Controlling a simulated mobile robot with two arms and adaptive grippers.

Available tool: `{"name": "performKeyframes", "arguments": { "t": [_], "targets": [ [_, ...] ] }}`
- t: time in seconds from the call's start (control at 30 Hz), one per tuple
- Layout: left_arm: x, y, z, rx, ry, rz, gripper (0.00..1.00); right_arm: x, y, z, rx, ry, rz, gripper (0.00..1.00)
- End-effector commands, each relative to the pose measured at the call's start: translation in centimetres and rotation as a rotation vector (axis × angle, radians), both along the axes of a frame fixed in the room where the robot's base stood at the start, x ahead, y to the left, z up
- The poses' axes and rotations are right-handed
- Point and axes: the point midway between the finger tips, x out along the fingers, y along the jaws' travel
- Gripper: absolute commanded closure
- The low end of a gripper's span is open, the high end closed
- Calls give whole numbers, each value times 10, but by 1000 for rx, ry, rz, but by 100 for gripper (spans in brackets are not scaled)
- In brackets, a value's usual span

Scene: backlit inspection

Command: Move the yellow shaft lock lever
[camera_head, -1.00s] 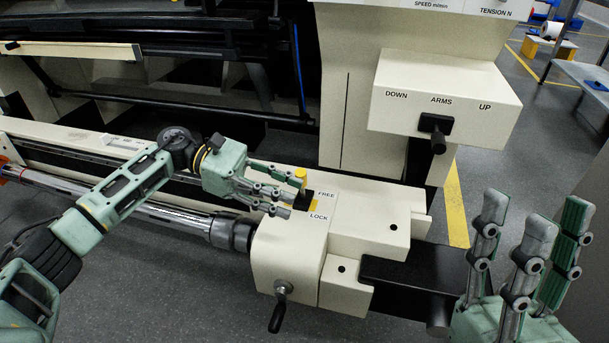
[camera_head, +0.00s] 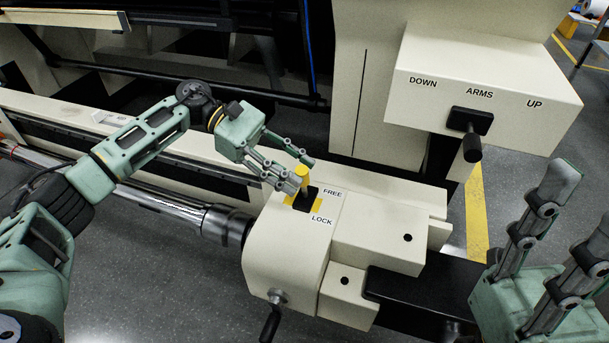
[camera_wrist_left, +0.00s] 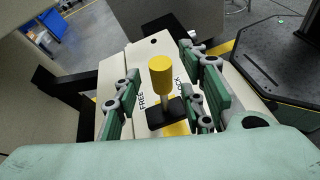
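The yellow shaft lock lever (camera_head: 301,173) stands on a black base with a yellow patch, beside the printed words FREE and LOCK on the cream housing (camera_head: 375,212). It looks close to upright; I cannot tell which word it is set to. My left gripper (camera_head: 303,176) is at the lever, its fingers on either side of the knob. In the left wrist view the yellow knob (camera_wrist_left: 160,76) stands between the spread fingers, with gaps visible and no clear contact. My right gripper (camera_head: 577,205) is open and empty at the right edge, partly cut off.
A cream box (camera_head: 490,85) marked DOWN, ARMS and UP, with a black handle (camera_head: 472,140), juts out at the upper right. A black-handled crank (camera_head: 272,318) hangs at the housing's front. A metal shaft (camera_head: 170,208) runs left from the housing.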

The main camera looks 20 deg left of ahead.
Motion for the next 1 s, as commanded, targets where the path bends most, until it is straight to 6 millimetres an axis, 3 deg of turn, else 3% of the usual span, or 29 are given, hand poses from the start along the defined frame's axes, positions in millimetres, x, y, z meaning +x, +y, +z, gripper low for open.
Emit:
{"name": "performKeyframes", "arguments": {
  "t": [0.2,0.5,0.93,1.0],
  "targets": [
    [-3,-20,-9,-1,0,-1,62,1,1,2,-1,-17,-1,60],
    [-3,-23,-9,0,0,0,62,1,1,3,-3,-19,-1,60],
    [-3,-22,-9,0,0,1,100,1,1,3,-2,-18,-1,60],
    [-3,-22,-9,0,0,1,100,1,1,3,-2,-18,-1,60]
  ]
}}
